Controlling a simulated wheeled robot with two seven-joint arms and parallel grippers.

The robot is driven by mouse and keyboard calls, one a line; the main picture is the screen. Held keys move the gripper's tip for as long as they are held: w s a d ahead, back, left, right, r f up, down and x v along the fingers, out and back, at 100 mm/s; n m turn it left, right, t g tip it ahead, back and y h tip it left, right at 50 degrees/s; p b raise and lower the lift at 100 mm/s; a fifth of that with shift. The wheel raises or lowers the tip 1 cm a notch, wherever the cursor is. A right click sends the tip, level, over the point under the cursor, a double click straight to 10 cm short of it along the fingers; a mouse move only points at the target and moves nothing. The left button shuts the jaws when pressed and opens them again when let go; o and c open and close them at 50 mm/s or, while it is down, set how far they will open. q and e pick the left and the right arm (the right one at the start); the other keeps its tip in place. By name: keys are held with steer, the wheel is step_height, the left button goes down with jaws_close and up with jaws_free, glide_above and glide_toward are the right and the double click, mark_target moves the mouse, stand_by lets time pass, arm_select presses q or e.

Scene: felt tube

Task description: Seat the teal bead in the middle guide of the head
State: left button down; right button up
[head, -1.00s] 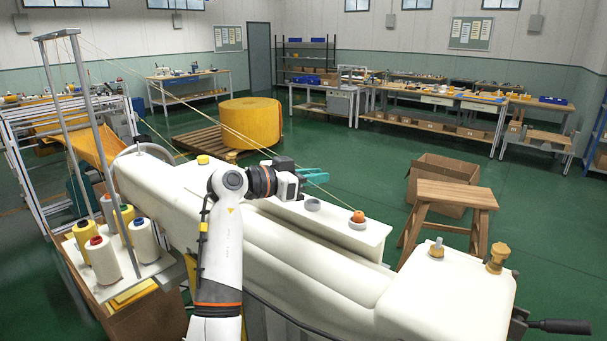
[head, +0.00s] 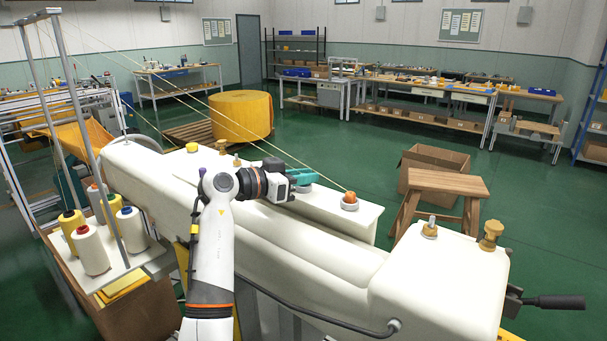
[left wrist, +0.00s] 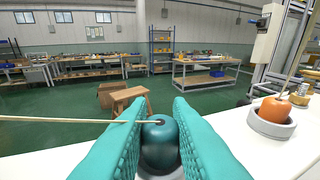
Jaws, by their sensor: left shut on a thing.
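My left gripper (head: 303,177) is over the middle guide (head: 303,187), a grey cup on the white head (head: 335,215) of the machine. In the left wrist view its teal fingers (left wrist: 160,140) are shut on the teal bead (left wrist: 160,150). A pale thread (left wrist: 80,120) runs to the bead's top. The bead is low, at or just above the guide; the fingers hide most of the guide, so I cannot tell whether they touch. An orange bead (head: 350,197) sits in the neighbouring grey guide (head: 350,205), on the right in the left wrist view (left wrist: 272,112). My right gripper is out of view.
Pale threads (head: 200,100) slope down from the metal stand (head: 85,130) towards the head. Thread cones (head: 90,248) stand at the left. Brass knobs (head: 491,235) rise from the machine's right end. A wooden stool (head: 440,190) and a cardboard box (head: 435,160) stand behind.

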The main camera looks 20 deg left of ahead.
arm_select(q)
steer(key=shift+f+p, duration=0.2)
steer(key=shift+p, duration=0.5)
stand_by(1.0)
steer(key=c, duration=1.2)
jaws_free()
steer(key=shift+c, duration=0.2)
steer(key=b+v, duration=0.2)
steer(key=v, duration=0.9)
steer(key=shift+b, duration=0.35)
steer(key=shift+s+a+r, duration=0.15)
steer(key=shift+s+a, duration=0.15)
steer(key=shift+s, duration=0.1)
